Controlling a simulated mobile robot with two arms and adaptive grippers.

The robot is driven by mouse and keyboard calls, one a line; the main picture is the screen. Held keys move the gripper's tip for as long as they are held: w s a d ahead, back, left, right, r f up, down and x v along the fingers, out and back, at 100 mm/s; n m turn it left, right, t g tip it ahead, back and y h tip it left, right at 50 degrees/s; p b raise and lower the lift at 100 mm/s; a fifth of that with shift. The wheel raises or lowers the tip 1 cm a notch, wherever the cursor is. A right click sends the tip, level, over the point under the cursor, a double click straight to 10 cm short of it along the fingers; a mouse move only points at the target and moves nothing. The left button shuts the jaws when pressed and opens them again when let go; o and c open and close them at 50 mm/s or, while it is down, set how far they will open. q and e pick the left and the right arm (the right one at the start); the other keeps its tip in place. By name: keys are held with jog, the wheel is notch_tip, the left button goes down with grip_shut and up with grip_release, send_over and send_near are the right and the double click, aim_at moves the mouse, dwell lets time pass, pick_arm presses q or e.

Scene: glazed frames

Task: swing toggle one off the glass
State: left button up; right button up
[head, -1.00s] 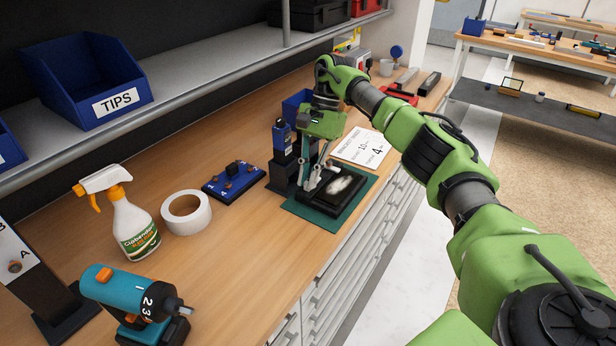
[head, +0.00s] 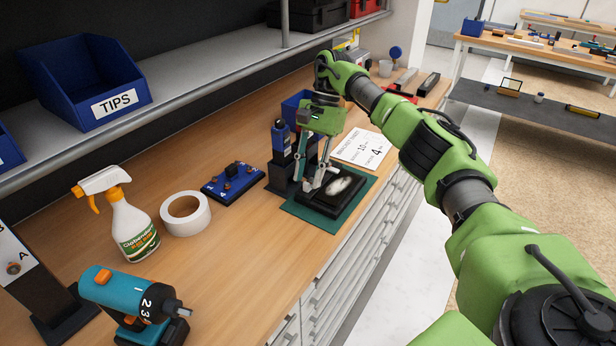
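A black glazed frame (head: 345,196) with a pale, whitish patch on its face lies on a dark green mat (head: 318,223) on the bench. My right gripper (head: 316,184) points down at the frame's left part, its fingertips close to the surface. The fingers and wrist cover that side, so I cannot make out toggle one or whether a fingertip touches it. The finger gap is too small to judge. My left gripper is out of view.
A dark stand with a blue tool (head: 281,138) rises just left of the gripper. A blue numbered block (head: 233,183), tape roll (head: 185,212), spray bottle (head: 131,225) and teal driver (head: 125,294) stand further left. A printed card (head: 362,148) lies behind the mat.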

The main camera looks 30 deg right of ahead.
jog(key=s+v, duration=0.1)
jog(key=v, duration=0.5)
jog(key=shift+w+r, duration=0.2)
jog(key=shift+w, duration=0.3)
